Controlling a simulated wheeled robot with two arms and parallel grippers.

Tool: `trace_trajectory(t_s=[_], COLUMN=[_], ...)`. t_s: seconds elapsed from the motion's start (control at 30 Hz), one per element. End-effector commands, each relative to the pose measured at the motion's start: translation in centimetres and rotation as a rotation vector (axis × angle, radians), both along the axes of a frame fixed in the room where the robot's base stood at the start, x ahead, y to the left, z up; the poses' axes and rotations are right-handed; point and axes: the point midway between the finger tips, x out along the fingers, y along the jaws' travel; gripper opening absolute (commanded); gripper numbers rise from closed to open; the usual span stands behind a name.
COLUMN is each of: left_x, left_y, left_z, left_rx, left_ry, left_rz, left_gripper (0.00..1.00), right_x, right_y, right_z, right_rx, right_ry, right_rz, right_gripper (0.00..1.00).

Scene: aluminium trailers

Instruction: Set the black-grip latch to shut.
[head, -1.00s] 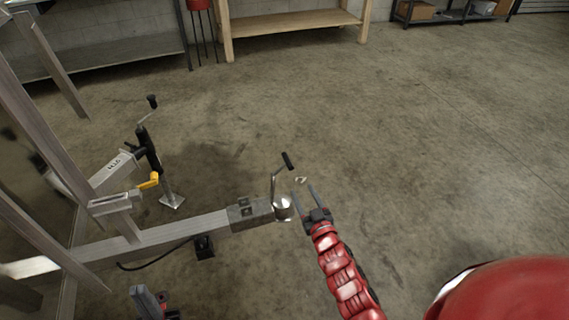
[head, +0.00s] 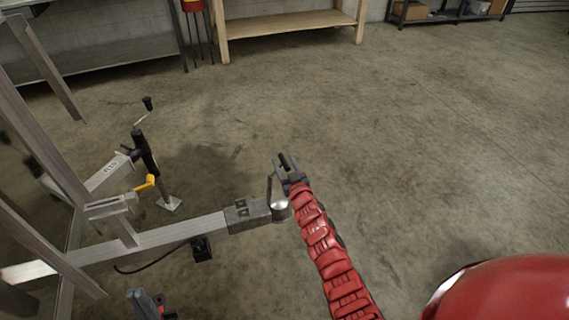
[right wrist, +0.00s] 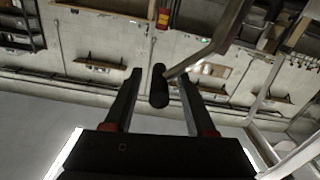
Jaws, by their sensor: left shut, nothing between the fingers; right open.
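The coupler (head: 281,210) sits at the end of the trailer's drawbar. A bent metal rod rises from it to the latch's black grip (head: 284,162), so the lever stands up. My right gripper (head: 284,164) is open at the top of this lever. In the right wrist view the black grip (right wrist: 159,86) lies between the two spread fingers, with a gap on each side; the metal rod (right wrist: 205,58) runs off to the upper right. My left gripper (head: 148,303) is shut and empty at the lower edge of the head view, partly cut off.
The jack (head: 146,152) on the drawbar's left has its own crank with a black knob (head: 147,103). A yellow handle (head: 145,184) is below it. Trailer frame bars fill the left side. The floor (head: 420,150) to the right is clear.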

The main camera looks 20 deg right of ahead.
Motion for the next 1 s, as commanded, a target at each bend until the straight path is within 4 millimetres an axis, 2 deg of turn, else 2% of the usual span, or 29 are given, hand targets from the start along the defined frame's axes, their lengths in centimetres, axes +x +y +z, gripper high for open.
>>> trace_trajectory(t_s=[0.2, 0.27, 0.5, 0.53, 1.0], left_x=[0.0, 0.0, 0.0, 0.0, 0.0], left_y=[0.0, 0.0, 0.0, 0.0, 0.0], left_z=[0.0, 0.0, 0.0, -0.01, -0.01], left_rx=[0.0, 0.0, 0.0, 0.0, 0.0], left_ry=[0.0, 0.0, 0.0, 0.0, 0.0], left_rz=[0.0, 0.0, 0.0, 0.0, 0.0], left_gripper=[0.0, 0.0, 0.0, 0.0, 0.0], right_x=[0.01, 0.01, -0.01, -0.02, -0.05], right_y=[0.02, 0.02, -0.04, -0.04, -0.17], right_z=[0.02, 0.01, -0.01, -0.02, -0.14], right_rx=[0.0, 0.0, 0.0, 0.0, -0.002], right_ry=[0.0, 0.0, 0.0, 0.0, 0.003], right_rz=[0.0, 0.0, -0.001, -0.001, -0.003], right_gripper=[0.56, 0.47, 0.04, 0.0, 0.0])
